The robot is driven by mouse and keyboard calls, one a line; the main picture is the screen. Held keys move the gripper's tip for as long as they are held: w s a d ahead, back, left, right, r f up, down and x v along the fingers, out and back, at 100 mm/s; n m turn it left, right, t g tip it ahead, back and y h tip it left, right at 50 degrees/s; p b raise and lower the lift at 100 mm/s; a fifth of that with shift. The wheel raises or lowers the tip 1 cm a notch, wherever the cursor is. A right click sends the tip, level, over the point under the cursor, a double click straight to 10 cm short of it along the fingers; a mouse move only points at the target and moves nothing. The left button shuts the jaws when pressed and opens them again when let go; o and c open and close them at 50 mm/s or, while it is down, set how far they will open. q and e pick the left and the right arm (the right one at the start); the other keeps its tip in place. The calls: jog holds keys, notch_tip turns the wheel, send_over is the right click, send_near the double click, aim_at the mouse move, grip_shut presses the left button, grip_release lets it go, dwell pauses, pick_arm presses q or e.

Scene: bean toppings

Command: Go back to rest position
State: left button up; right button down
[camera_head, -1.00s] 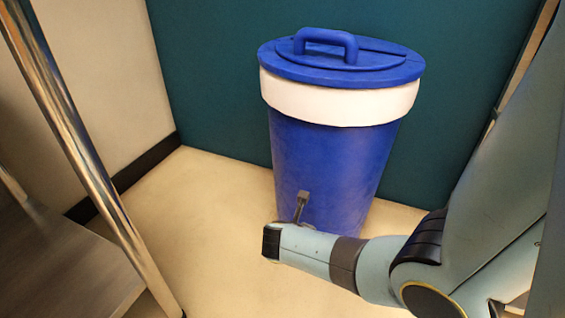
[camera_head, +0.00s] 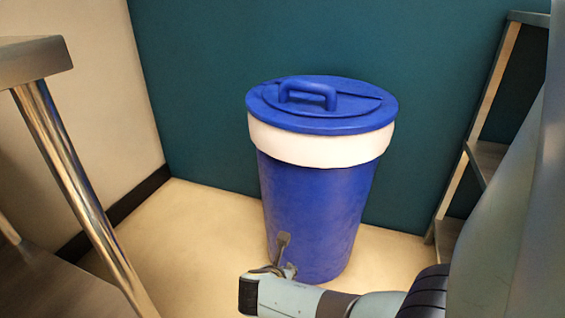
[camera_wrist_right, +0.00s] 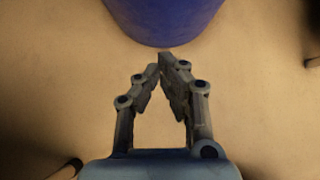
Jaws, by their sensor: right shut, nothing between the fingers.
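My right gripper (camera_wrist_right: 159,68) is shut and empty in the right wrist view, its fingertips together just short of the base of a blue bin. In the head view my right gripper (camera_head: 283,250) shows low in front of the bin, partly hidden behind my wrist. The blue bin (camera_head: 312,210) stands upright on the floor with a white band and a blue handled lid (camera_head: 350,118) on top. Its lower part also shows in the right wrist view (camera_wrist_right: 163,18). My left gripper is not in view.
A metal table (camera_head: 30,62) with a shiny leg stands at the left. A shelf unit (camera_head: 487,160) stands at the right, partly behind my right arm. A teal wall (camera_head: 200,80) is behind the bin. The floor (camera_head: 190,240) left of the bin is clear.

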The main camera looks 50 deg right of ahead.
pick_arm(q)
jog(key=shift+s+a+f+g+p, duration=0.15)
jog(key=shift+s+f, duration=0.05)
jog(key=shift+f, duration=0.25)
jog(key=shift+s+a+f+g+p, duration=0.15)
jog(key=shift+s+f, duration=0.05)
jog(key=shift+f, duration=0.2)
pick_arm(e)
jog(key=shift+v, duration=1.05)
